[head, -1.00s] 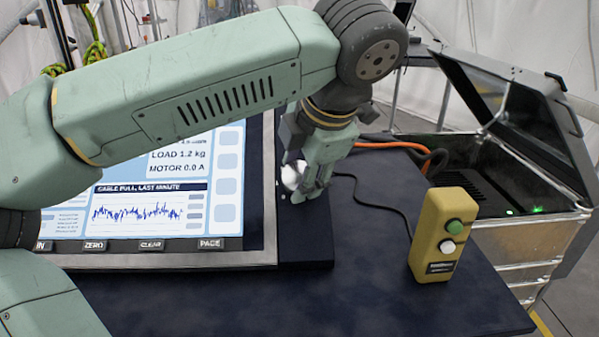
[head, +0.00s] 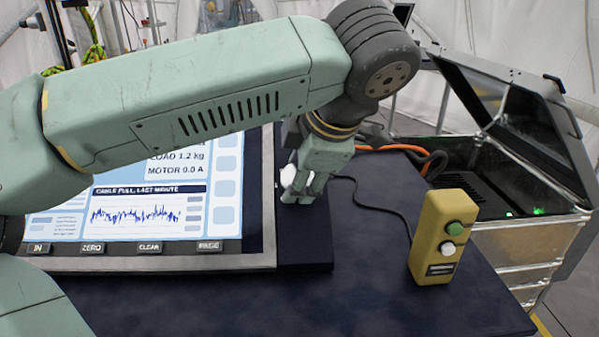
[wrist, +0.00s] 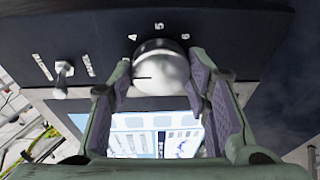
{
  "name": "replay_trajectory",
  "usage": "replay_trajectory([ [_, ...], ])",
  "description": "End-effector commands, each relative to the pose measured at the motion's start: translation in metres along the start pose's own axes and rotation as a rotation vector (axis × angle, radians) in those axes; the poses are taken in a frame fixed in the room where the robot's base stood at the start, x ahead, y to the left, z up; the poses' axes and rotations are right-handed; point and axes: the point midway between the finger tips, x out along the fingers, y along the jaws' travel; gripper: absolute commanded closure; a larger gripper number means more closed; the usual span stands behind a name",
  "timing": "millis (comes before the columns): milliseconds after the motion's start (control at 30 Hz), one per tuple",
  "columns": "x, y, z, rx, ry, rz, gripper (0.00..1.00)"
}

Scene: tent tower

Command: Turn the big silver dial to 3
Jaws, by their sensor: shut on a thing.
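The big silver dial (wrist: 160,68) sits on a dark panel (wrist: 226,22) in the wrist view. The numbers 4, 5 and 6 show along its upper edge; any other numbers are hidden. A short dark line on the dial's face points left. The fingers of my gripper (wrist: 158,80) stand on both sides of the dial and are shut on it. In the head view my gripper (head: 302,194) is at the panel right of the screen, and only a bright sliver of the dial (head: 287,176) shows beside the fingers.
A small toggle switch (wrist: 62,78) stands left of the dial in the wrist view. In the head view a lit screen (head: 140,205) lies left of my gripper. A yellow button box (head: 443,238) and an open metal case (head: 525,245) are to the right.

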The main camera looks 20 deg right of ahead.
Motion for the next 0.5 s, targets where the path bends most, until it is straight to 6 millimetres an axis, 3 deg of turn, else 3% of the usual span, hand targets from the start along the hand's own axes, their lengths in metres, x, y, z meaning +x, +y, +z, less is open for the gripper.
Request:
replay_trajectory([
  [133,-0.0003,0.0002,0.0003,-0.001,-0.001,0.001,0.84],
  [167,-0.0002,0.0002,0.0003,-0.001,-0.001,0.001,0.55],
  [500,-0.0001,0.0001,0.0001,-0.002,-0.001,0.0,0.36],
])
